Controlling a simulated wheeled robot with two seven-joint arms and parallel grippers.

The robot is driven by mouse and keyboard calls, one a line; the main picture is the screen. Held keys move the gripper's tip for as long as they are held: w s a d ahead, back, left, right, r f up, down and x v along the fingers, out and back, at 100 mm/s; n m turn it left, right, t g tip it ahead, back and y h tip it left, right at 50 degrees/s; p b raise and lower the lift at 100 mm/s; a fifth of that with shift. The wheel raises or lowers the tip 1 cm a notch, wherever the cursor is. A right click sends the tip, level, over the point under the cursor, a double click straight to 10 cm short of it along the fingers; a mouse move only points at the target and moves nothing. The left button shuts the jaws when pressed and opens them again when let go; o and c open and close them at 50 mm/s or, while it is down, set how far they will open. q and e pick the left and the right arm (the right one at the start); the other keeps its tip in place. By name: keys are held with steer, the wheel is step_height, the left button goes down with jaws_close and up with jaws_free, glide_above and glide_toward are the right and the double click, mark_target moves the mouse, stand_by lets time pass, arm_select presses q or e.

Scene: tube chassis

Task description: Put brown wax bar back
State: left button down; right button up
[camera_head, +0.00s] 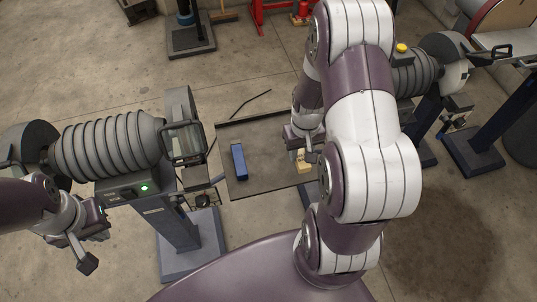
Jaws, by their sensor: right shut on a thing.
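A tan-brown wax bar (303,167) shows just below my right gripper (302,152), over the right part of a shallow dark tray (262,135). My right gripper is shut on this bar; the fingers and the bar's upper part are partly hidden by the wrist. I cannot tell whether the bar touches the tray. My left gripper (88,249) is at the lower left, well away from the tray; its jaw gap is not clear.
A blue bar (239,161) lies in the left part of the tray. A grey grinding machine (110,148) on a pedestal stands left of the tray, another machine (412,75) to the right. My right arm hides the tray's right side. Bare concrete floor lies behind the tray.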

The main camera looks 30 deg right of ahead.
steer(key=p, duration=0.1)
glide_above(269, 160)
step_height(269, 160, down, 6)
steer(key=shift+s, duration=0.1)
step_height(269, 160, down, 4)
steer(key=shift+r+p, duration=0.15)
steer(key=shift+p, duration=0.3)
steer(key=shift+f, duration=0.35)
steer(key=o, duration=1)
steer(key=shift+o, duration=0.2)
